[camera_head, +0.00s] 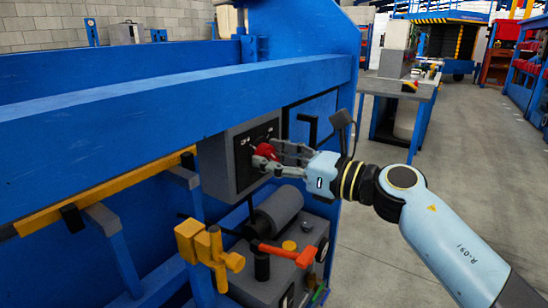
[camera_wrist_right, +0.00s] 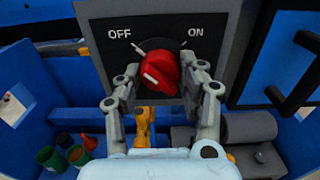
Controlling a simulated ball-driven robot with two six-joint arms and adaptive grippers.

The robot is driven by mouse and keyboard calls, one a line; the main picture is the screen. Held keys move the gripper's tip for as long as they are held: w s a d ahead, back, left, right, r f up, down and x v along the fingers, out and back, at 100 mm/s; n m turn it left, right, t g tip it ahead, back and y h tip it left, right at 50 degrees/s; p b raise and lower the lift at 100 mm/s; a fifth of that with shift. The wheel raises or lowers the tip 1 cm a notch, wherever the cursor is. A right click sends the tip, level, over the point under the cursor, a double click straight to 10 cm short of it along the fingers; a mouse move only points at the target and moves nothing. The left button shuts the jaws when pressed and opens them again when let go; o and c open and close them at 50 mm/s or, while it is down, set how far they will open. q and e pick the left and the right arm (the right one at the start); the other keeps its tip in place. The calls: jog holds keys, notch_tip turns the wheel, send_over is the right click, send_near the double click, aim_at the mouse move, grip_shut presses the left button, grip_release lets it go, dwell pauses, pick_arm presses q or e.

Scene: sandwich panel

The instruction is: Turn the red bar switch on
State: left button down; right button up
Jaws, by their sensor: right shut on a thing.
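The red bar switch (camera_wrist_right: 158,70) sits on a dark panel (camera_wrist_right: 100,35) of a grey box, below the white words OFF at left and ON at right. The bar looks tilted, with a white mark on its face; I cannot tell exactly which word it points to. In the head view the switch (camera_head: 265,152) is partly hidden by my fingers. My right gripper (camera_head: 274,156) reaches it from the right and is shut on it, with one finger on each side in the wrist view (camera_wrist_right: 164,84). My left gripper is not in view.
A blue beam (camera_head: 150,112) runs above the switch box. A blue door with a black handle (camera_wrist_right: 297,75) is right of the box. Open floor (camera_head: 465,180) lies to the right.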

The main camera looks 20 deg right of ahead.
jog(key=m+p, duration=0.3)
jog(key=shift+r+m+p, duration=0.2)
jog(key=shift+m+p, duration=0.2)
jog(key=m+p, duration=0.4)
jog(key=m, duration=0.1)
jog(key=shift+m+p, duration=0.3)
jog(key=m+p, duration=0.3)
jog(key=m, duration=0.1)
jog(key=shift+p, duration=0.3)
jog(key=shift+f+m+p, duration=0.2)
jog(key=shift+m+p, duration=1.15)
jog(key=shift+m, duration=0.95)
jog(key=o, duration=1.2)
